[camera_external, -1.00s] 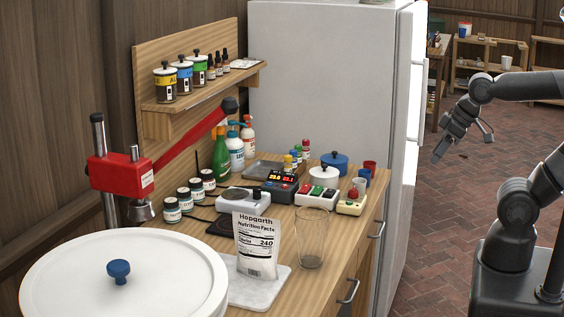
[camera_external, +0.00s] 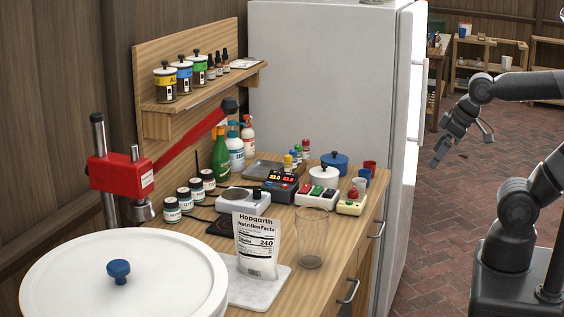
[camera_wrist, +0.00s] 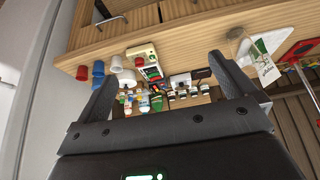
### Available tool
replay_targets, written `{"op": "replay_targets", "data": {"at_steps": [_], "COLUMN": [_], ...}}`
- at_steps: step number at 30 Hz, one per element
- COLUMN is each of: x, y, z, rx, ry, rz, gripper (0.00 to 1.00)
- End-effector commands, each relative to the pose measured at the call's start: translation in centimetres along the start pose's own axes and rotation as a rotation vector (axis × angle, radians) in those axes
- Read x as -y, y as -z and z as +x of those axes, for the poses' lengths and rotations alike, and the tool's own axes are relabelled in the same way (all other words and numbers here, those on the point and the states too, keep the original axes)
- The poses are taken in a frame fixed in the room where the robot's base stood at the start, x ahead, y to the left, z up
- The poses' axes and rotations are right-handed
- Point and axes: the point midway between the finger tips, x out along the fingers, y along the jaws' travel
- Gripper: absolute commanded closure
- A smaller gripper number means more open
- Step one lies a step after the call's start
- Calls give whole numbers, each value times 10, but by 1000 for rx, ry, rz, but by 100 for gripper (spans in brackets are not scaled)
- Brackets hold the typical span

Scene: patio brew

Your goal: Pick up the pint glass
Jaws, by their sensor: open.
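The pint glass (camera_external: 311,240) is clear and empty and stands upright on the wooden counter, just right of the white Hopgarth packet (camera_external: 257,246). In the wrist view the pint glass (camera_wrist: 236,36) shows at the upper right, beside the packet (camera_wrist: 262,60). My gripper (camera_external: 462,147) is open and empty, in the air to the right of the counter and well apart from the glass. In the wrist view my gripper's two fingers (camera_wrist: 163,82) are spread, with nothing between them.
The wooden counter (camera_external: 335,262) also holds a power strip (camera_external: 317,194), a hot plate (camera_external: 243,201), bottles and cups. A white lidded vessel (camera_external: 60,275) and a red lever press (camera_external: 122,175) stand at the left. A white fridge (camera_external: 320,80) stands behind. The brick floor (camera_external: 430,250) is clear between counter and arm.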

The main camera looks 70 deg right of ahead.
Motion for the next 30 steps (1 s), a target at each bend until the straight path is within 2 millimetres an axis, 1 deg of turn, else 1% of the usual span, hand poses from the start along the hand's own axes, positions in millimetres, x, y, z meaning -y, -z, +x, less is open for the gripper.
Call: {"op": "replay_targets", "data": {"at_steps": [5,8,10,14,15,20,24,26,30], "x": [0,3,7,21,26,51,78,90,123], "y": [1,9,21,53,64,106,140,153,181], "z": [0,-1,-1,1,2,12,26,34,55], "rx": [1,13,32,82,98,162,213,234,280], "ry": [0,1,3,11,15,41,74,91,138], "rz": [-5,-48,-115,-308,-375,-642,-874,-972,-1202], "gripper": [0,0,0,0,0,0,0,0,0]}}
